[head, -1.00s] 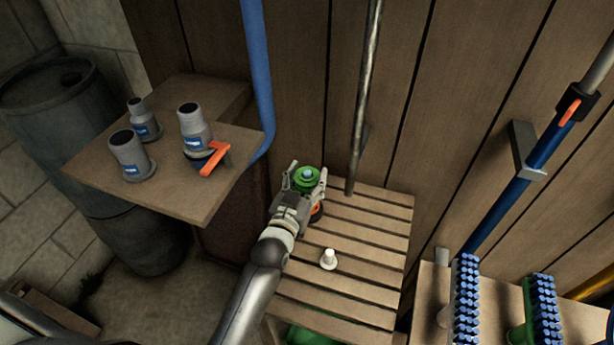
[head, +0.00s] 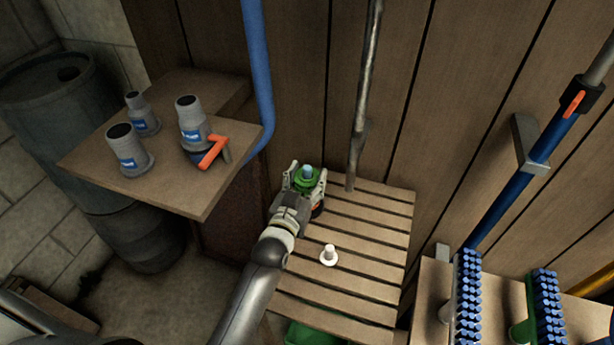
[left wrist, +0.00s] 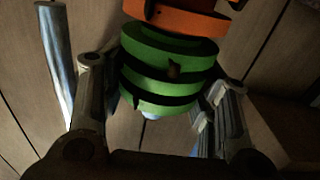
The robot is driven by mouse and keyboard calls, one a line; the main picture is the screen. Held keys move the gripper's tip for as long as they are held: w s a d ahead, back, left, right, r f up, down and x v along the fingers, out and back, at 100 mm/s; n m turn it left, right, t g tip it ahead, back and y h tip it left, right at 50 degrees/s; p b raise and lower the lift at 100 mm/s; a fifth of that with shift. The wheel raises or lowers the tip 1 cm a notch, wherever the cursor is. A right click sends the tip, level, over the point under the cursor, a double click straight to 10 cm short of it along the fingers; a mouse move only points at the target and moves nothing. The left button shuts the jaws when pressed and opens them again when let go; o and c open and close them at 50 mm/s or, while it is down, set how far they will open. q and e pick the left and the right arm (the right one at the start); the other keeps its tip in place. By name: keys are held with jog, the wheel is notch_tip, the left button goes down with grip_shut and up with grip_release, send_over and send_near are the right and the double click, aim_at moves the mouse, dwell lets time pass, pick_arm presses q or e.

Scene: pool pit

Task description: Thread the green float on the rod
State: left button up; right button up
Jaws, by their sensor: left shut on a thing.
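The green float (head: 304,184) is at the back left of the slatted bench, between the fingers of my left gripper (head: 305,181), which is shut on it. In the left wrist view the ribbed green float (left wrist: 165,72) sits between both fingers. A light blue tip (head: 307,171), apparently the rod's, stands out of the float's top, so the float seems to be around the rod. The rest of the rod is hidden. An orange float (left wrist: 180,20) lies just beyond the green one; whether they touch is unclear. My right gripper is not in view.
The slatted bench (head: 370,238) bears a white peg (head: 329,256). A metal pipe (head: 362,110) stands behind it. A shelf at left holds several grey fittings (head: 127,150) and an orange-handled part (head: 213,152). Blue-bristled brushes (head: 467,295) stand at right.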

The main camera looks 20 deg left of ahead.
aim_at(303, 187)
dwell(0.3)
pick_arm(q)
jog(key=o, duration=1.1)
jog(key=o, duration=0.4)
jog(key=shift+o, duration=0.2)
jog(key=shift+s+p, duration=0.5)
jog(key=shift+s, duration=0.25)
jog(key=shift+s+a+r+p, duration=0.1)
jog(key=shift+s+p, duration=0.9)
jog(key=shift+s, duration=1.1)
jog(key=shift+s+a+p, duration=0.1)
jog(key=shift+s+p, duration=0.9)
jog(key=shift+s, duration=1.65)
